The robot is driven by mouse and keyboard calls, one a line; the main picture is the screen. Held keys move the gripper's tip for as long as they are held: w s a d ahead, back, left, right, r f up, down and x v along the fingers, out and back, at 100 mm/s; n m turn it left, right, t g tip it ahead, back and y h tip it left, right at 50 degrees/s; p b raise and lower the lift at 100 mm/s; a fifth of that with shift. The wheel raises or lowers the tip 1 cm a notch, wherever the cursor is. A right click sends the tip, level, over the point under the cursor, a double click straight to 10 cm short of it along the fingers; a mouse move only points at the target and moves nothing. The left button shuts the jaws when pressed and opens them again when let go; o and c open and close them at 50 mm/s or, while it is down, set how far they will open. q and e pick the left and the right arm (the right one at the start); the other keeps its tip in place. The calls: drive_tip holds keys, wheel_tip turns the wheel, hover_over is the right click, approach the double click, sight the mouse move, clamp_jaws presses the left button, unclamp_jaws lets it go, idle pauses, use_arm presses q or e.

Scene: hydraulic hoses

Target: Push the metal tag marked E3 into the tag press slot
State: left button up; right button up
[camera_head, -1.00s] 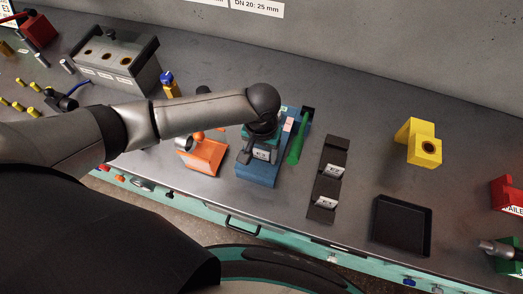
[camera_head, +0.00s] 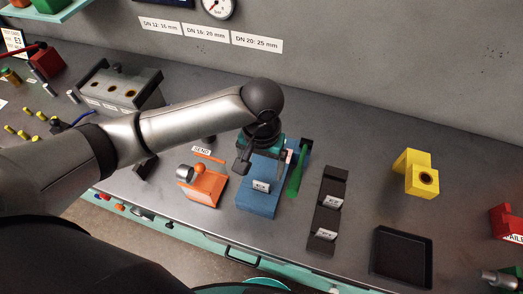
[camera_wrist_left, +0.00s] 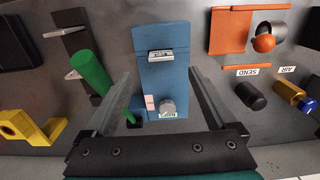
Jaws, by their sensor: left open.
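The blue tag press (camera_head: 257,204) stands on the bench, with a green lever (camera_head: 297,178) on its right side. A white metal tag (camera_head: 261,186) stands in the press's top; its mark looks like E3 but is small. The tag also shows in the left wrist view (camera_wrist_left: 160,55), upright in the blue block (camera_wrist_left: 163,82); how deep it sits I cannot tell. My left gripper (camera_head: 263,165) is open and empty above the rear of the press. Its two fingers (camera_wrist_left: 160,78) are spread either side of the block, apart from the tag. My right gripper is not in view.
A black rack (camera_head: 322,220) with two white tags stands right of the press. An orange block (camera_head: 203,186) is to its left. A yellow block (camera_head: 416,173) and a black tray (camera_head: 402,257) are further right. Bare bench lies between the rack and tray.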

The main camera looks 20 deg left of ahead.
use_arm(q)
wheel_tip(320, 180, up, 5)
drive_tip(key=shift+r, duration=0.15)
idle(0.6)
